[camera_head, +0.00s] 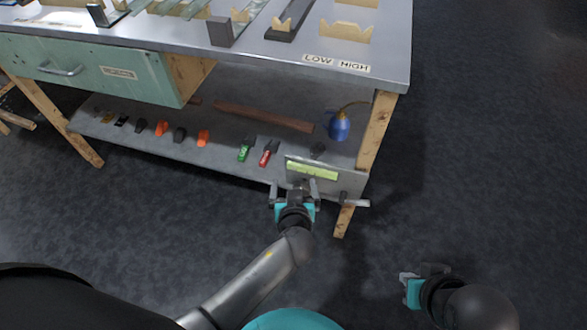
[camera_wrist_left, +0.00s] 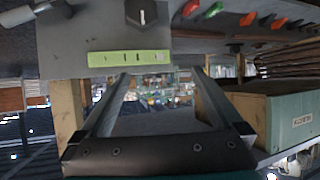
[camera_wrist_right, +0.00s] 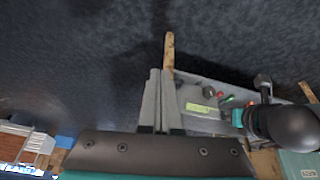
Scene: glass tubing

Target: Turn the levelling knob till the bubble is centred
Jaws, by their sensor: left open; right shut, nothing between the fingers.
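The level vial (camera_head: 312,170) is a yellow-green strip on a grey panel (camera_head: 350,182) at the right end of the bench's lower shelf. In the left wrist view the vial (camera_wrist_left: 155,56) shows dark marks; I cannot make out the bubble. The black knob (camera_wrist_left: 140,12) with a white pointer line sits beside it; it also shows in the right wrist view (camera_wrist_right: 209,92). In the head view my left gripper hides the knob. My left gripper (camera_head: 294,188) is open in front of the panel, its fingers apart. My right gripper (camera_head: 405,282) is shut and empty, low over the floor at right.
A grey-handled lever (camera_head: 352,201) sticks out at the panel's right end, near the bench leg (camera_head: 343,218). A green clip (camera_head: 244,152), a red clip (camera_head: 267,155) and a blue bulb (camera_head: 340,127) are on or above the shelf. Floor around my right gripper is clear.

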